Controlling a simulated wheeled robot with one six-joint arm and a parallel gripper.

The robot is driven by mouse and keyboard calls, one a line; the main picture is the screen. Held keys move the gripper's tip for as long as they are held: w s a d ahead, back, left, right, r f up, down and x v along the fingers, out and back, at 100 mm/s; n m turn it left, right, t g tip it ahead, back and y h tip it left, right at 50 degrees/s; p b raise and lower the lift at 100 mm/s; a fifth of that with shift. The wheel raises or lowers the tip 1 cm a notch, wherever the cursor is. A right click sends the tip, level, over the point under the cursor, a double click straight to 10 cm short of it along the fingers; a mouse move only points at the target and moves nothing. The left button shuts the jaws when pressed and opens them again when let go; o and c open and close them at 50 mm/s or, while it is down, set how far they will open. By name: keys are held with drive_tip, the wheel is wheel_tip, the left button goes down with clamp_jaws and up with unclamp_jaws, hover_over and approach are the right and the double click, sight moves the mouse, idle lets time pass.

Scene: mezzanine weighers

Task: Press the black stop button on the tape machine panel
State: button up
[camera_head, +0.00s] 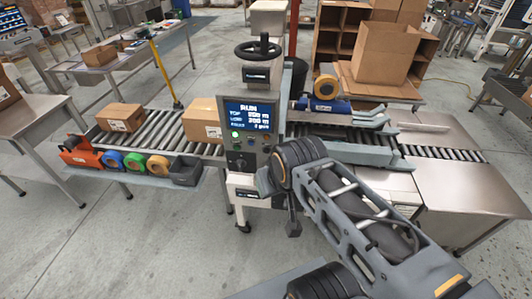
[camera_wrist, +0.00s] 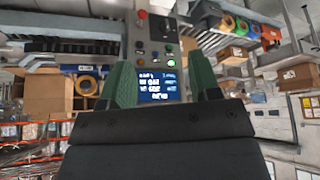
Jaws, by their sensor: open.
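The tape machine panel (camera_head: 250,122) faces me in the head view, with a lit blue screen reading RUN and a row of small controls below it. A green lit button (camera_head: 235,134) is at the row's left. The panel appears upside down in the wrist view, with its screen (camera_wrist: 158,86) between my fingers and the green button (camera_wrist: 168,47) above. A small dark control (camera_wrist: 139,45) sits left of it; I cannot tell for sure if it is the stop button. My gripper (camera_wrist: 161,63) is open and empty, apart from the panel. My arm hides its fingertips in the head view.
A roller conveyor with cardboard boxes (camera_head: 201,121) runs left of the panel. Tape rolls (camera_head: 134,162) and a grey bin (camera_head: 186,171) sit along its front. A black handwheel (camera_head: 257,50) is above the panel. A red knob (camera_wrist: 142,14) shows beyond the controls.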

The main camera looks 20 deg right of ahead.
clamp_jaws()
idle(0.3)
idle(1.0)
